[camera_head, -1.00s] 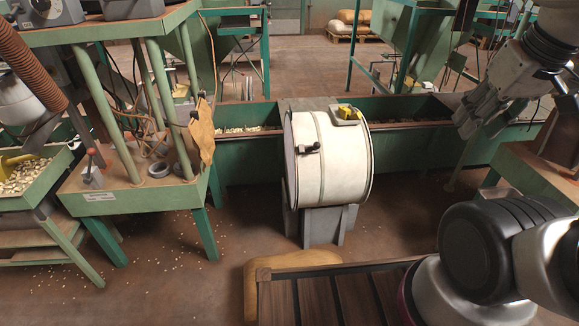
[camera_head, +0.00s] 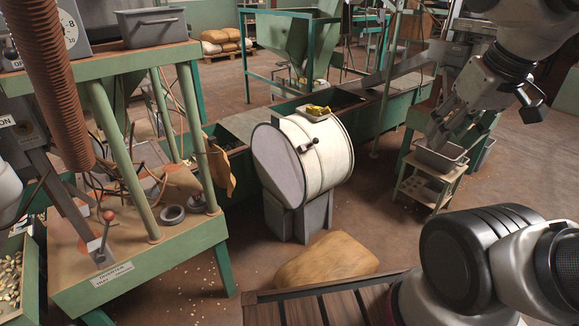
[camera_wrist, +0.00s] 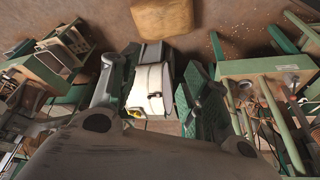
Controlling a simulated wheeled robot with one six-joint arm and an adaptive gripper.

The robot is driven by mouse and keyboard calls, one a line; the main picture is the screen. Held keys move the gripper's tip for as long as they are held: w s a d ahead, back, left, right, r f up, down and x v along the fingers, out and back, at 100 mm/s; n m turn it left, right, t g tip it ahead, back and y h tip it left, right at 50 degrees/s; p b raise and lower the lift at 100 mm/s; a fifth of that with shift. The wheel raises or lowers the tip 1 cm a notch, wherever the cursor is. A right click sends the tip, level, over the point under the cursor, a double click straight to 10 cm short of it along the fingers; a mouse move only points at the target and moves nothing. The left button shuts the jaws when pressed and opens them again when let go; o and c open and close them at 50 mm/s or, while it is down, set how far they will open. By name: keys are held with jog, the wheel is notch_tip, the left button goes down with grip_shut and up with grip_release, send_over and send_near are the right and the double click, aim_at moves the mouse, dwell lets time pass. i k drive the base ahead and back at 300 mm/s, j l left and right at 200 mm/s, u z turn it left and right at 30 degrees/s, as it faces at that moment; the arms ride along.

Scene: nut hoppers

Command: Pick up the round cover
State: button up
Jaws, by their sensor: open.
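A white drum (camera_head: 325,150) lies on its side on a grey stand (camera_head: 300,218). A flat, round, pale grey cover (camera_head: 279,165) closes its left end. A dark clamp handle (camera_head: 308,145) sits on the rim band near it. My gripper (camera_head: 440,138) is up at the right, apart from the drum, with its fingers spread and nothing between them. In the wrist view my gripper (camera_wrist: 160,68) is open, and the drum (camera_wrist: 149,82) shows beyond and between the fingers.
A green bench (camera_head: 140,262) with posts and a leather flap stands left of the drum. A long green trough (camera_head: 375,118) runs behind it. A tan sack (camera_head: 322,262) lies on the floor in front. A small cart with a grey bin (camera_head: 440,158) stands right. Floor right of the drum is clear.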

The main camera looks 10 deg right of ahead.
aim_at(279, 165)
jog(key=k+j, duration=0.1)
jog(key=j, duration=0.35)
jog(key=l+u, duration=0.1)
jog(key=u, duration=0.25)
jog(key=l+u, duration=0.1)
jog(key=u, duration=0.3)
jog(key=l+u, duration=0.25)
jog(key=l, duration=0.3)
jog(key=l+u, duration=0.25)
jog(key=l, duration=0.3)
jog(key=k+l+u, duration=0.2)
jog(key=l, duration=0.3)
jog(key=k+l, duration=0.1)
jog(key=l, duration=0.6)
jog(key=k+l, duration=0.1)
jog(key=l, duration=0.6)
jog(key=i+u, duration=0.05)
